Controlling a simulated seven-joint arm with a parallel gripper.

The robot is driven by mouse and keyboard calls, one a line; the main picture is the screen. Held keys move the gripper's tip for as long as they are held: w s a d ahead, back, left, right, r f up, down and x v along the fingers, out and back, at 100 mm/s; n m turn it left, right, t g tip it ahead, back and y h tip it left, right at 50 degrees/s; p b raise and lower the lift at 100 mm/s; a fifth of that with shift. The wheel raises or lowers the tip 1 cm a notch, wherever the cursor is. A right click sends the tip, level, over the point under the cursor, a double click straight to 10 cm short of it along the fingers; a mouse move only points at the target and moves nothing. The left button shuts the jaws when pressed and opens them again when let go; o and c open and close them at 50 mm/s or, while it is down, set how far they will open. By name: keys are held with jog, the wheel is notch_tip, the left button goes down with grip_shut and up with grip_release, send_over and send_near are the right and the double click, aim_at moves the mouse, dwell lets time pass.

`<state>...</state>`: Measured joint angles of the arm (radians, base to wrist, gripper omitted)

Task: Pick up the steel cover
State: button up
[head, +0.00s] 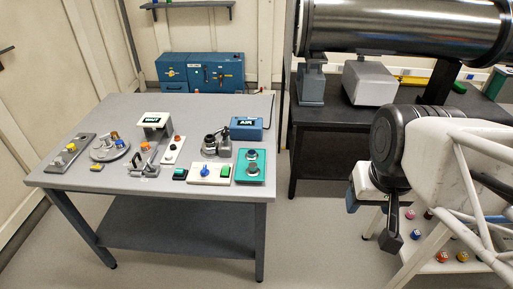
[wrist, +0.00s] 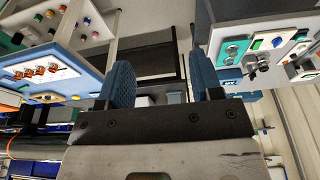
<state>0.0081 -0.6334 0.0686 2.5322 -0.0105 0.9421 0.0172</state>
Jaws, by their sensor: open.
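My gripper (wrist: 165,82) shows in the wrist view with its two blue ribbed fingers wide apart and nothing between them. In the head view it hangs at the right, over the floor and well away from the grey table (head: 100,112). I cannot tell for certain which part is the steel cover. A round grey metal disc (head: 101,157) with small parts on it lies on the table's left half.
A blue AIR box (head: 247,129), a teal panel (head: 250,168) and a white button panel (head: 209,174) occupy the table's right half. A black bench (head: 338,117) carries a large steel cylinder (head: 400,28). A white stand with coloured knobs (head: 424,268) is below my arm.

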dwell(0.3)
jog(key=n+g, duration=0.3)
jog(key=n, duration=1.7)
send_over(253, 165)
jog(key=f, duration=1.7)
jog(key=shift+d+f, duration=0.2)
jog(key=shift+f, duration=0.2)
jog(key=shift+w+a+f+n, duration=0.1)
jog(key=shift+a+f+n, duration=0.15)
jog(key=shift+f+n, duration=0.15)
jog(key=shift+r, duration=0.1)
jog(key=shift+f, duration=1.3)
